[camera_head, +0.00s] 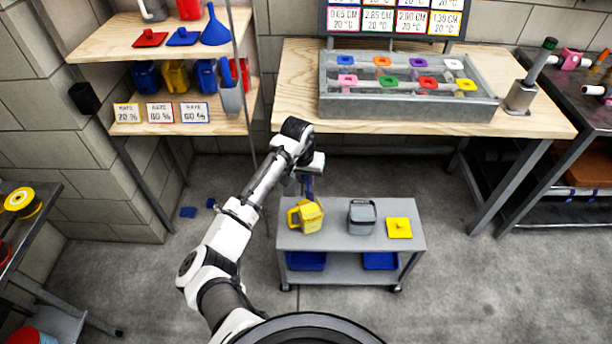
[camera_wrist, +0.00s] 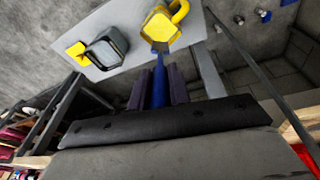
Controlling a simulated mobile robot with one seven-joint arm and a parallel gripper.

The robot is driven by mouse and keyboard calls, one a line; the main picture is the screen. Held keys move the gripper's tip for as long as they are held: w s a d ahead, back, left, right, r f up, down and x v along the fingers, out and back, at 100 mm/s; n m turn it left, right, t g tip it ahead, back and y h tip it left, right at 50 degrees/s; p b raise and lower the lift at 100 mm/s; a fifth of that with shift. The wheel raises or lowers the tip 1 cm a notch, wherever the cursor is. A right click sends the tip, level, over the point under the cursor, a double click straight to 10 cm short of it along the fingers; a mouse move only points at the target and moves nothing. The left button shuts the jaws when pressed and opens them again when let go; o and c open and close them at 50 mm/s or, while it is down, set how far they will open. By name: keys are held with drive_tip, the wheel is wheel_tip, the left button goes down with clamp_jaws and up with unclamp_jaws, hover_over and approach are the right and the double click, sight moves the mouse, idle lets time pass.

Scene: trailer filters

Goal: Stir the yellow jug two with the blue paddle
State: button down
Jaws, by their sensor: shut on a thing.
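A yellow jug (camera_head: 308,216) stands upright on the left part of the grey cart; it also shows in the wrist view (camera_wrist: 164,26), with its handle to the upper right. My gripper (camera_head: 307,180) is above the jug. In the wrist view my gripper (camera_wrist: 158,88) is shut on the blue paddle (camera_wrist: 159,82), which points toward the jug. The paddle's lower end reaches to the jug's opening, and I cannot tell how deep it is inside. A grey jug (camera_head: 362,216) stands to the right on the cart.
The cart top (camera_head: 347,241) has free room at its front. A yellow lid (camera_head: 399,228) lies at its right, with blue trays (camera_head: 306,261) on the lower shelf. A workbench (camera_head: 296,95) with a metal tank (camera_head: 405,105) stands behind.

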drive_tip(key=b, duration=0.5)
hover_over(310, 214)
drive_tip(key=w+a, duration=0.1)
drive_tip(key=w, duration=0.1)
wheel_tip(310, 214, down, 11)
drive_tip(key=shift+a, duration=0.15)
drive_tip(key=shift+s, duration=0.1)
